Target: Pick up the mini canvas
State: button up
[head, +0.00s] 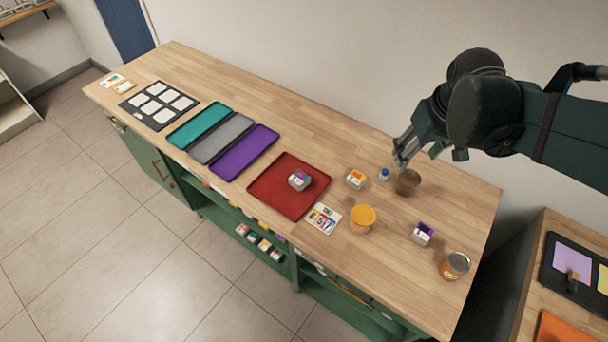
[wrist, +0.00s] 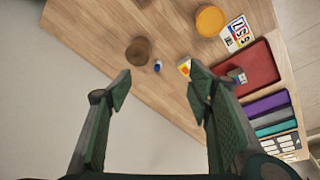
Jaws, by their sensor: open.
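My gripper (head: 403,155) is open and empty above the table's back edge; its two fingers also show in the wrist view (wrist: 158,88). I cannot tell for sure which thing is the mini canvas. A small white block with an orange and yellow top (head: 355,180) sits left of a small blue-capped bottle; it also shows in the wrist view (wrist: 184,68), partly beside the right finger. Similar small blocks are one with a colourful top (head: 299,180) on the red tray and one with a purple top (head: 422,234) at the right.
A brown cup (head: 407,183) and the blue-capped bottle (head: 384,174) stand just below my gripper. The red tray (head: 262,183) lies left. Bare wood separates them.

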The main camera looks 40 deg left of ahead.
jog(key=a+f+n+g, duration=0.15)
jog(key=a+f, duration=0.25)
jog(key=a, duration=0.4)
jog(key=a+f+n, duration=0.2)
jog(key=a+f, duration=0.2)
jog(key=a, duration=0.5)
jog(key=n+g+h, duration=0.1)
jog(key=n+h, duration=0.1)
jog(key=n, duration=0.2)
send_over(299, 177)
jog(key=f, duration=1)
jog(key=shift+w+d+f, duration=0.25)
jog(key=shift+d+f, duration=0.1)
jog(key=shift+f, duration=0.05)
jog(key=shift+s+a+f, duration=0.25)
jog(key=shift+a+f, duration=0.05)
jog(key=shift+a, duration=0.05)
jog(key=shift+f, duration=1.3)
jog(key=shift+d+f, duration=0.1)
jog(key=shift+f, duration=2.5)
